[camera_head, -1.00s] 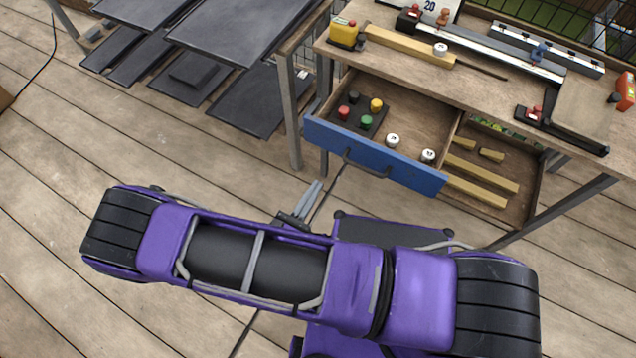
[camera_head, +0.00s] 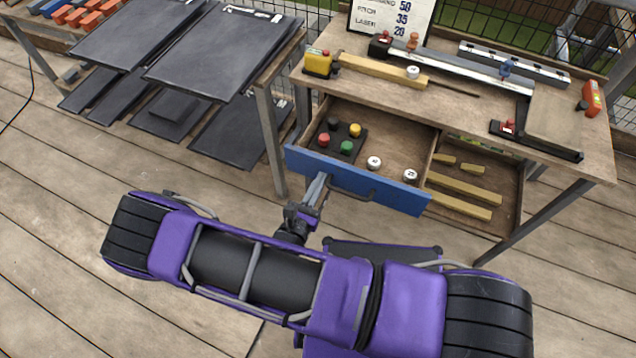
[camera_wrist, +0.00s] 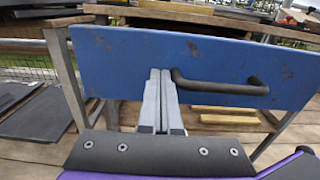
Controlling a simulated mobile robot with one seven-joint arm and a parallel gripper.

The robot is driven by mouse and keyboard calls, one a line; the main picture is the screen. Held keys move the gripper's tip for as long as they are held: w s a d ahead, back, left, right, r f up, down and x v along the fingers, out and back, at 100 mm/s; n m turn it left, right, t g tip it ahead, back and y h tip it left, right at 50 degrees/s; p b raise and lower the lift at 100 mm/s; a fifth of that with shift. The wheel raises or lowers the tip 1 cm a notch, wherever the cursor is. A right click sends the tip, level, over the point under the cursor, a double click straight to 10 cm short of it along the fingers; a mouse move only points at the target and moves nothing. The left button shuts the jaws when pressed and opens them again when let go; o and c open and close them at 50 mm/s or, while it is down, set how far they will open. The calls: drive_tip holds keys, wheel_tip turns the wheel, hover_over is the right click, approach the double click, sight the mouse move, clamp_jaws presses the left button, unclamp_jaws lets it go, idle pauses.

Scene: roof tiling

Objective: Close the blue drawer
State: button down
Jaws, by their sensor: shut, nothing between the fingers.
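The blue drawer (camera_head: 406,197) stands open, pulled out from under the workbench. Its blue front also fills the upper part of the wrist view (camera_wrist: 120,60). A dark bar handle (camera_wrist: 222,86) is on the front. My gripper (camera_head: 323,180) is shut and empty, with its fingers pointing at the drawer front. In the wrist view the shut fingertips (camera_wrist: 160,72) lie over the blue front, just left of the handle's left end. I cannot tell whether they touch the front.
Tools lie on the workbench top (camera_head: 470,100). A rack of dark slabs (camera_head: 205,50) stands to the left. The deck in front is mostly clear.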

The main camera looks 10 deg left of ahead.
sight(349, 127)
drive_tip(key=b+x, duration=0.1)
drive_tip(key=x, duration=2)
drive_tip(key=shift+f, duration=0.1)
drive_tip(key=shift+w, duration=0.1)
drive_tip(key=shift+w+r, duration=0.1)
drive_tip(key=shift+r, duration=0.15)
